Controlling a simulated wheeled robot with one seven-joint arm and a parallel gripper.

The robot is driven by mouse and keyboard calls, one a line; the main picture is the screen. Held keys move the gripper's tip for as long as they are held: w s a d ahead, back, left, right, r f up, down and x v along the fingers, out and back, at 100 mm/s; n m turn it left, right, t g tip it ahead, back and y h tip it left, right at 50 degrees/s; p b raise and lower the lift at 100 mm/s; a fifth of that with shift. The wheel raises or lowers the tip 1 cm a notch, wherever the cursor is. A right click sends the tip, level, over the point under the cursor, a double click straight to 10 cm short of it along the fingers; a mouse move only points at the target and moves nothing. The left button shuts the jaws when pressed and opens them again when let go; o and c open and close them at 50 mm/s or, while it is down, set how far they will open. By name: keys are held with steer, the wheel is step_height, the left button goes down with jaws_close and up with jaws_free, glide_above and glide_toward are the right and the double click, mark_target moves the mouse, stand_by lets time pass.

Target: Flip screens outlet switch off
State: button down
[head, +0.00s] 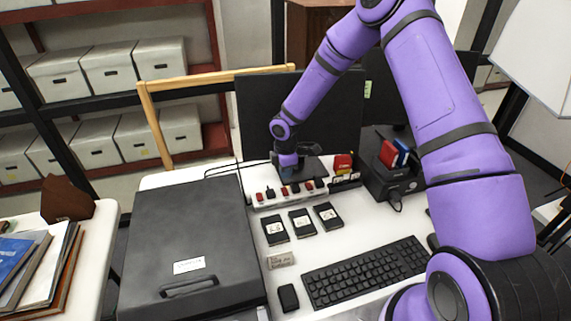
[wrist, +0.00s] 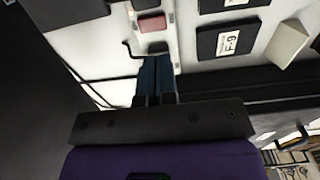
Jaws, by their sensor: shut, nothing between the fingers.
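A white power strip (head: 262,202) with several red switches and black plugs lies on the white desk, behind a row of black drives. Which switch belongs to the screens is too small to read. My gripper (head: 289,177) is at the strip's back edge, near its middle, pointing down. In the wrist view my gripper (wrist: 156,62) is shut and empty, its blue fingertips together. Just beyond the tips there is a reddish switch (wrist: 152,22) on the white strip, with a black plug or cord beside it. Whether the tips touch the strip I cannot tell.
Dark monitors (head: 252,110) stand close behind the strip. A dark dock (head: 388,180) with red and blue items is to the right. Black drives (head: 301,222), a keyboard (head: 365,272) and a large dark box (head: 190,245) occupy the desk in front.

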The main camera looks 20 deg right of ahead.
mark_target(284, 190)
step_height(284, 190, down, 8)
steer(key=shift+r, duration=0.1)
steer(key=shift+f, duration=0.2)
stand_by(0.3)
steer(key=shift+s+f, duration=0.2)
steer(key=shift+s, duration=0.05)
steer(key=shift+w, duration=0.15)
steer(key=shift+w+r, duration=0.15)
steer(key=shift+w, duration=0.55)
steer(key=shift+w+r, duration=0.1)
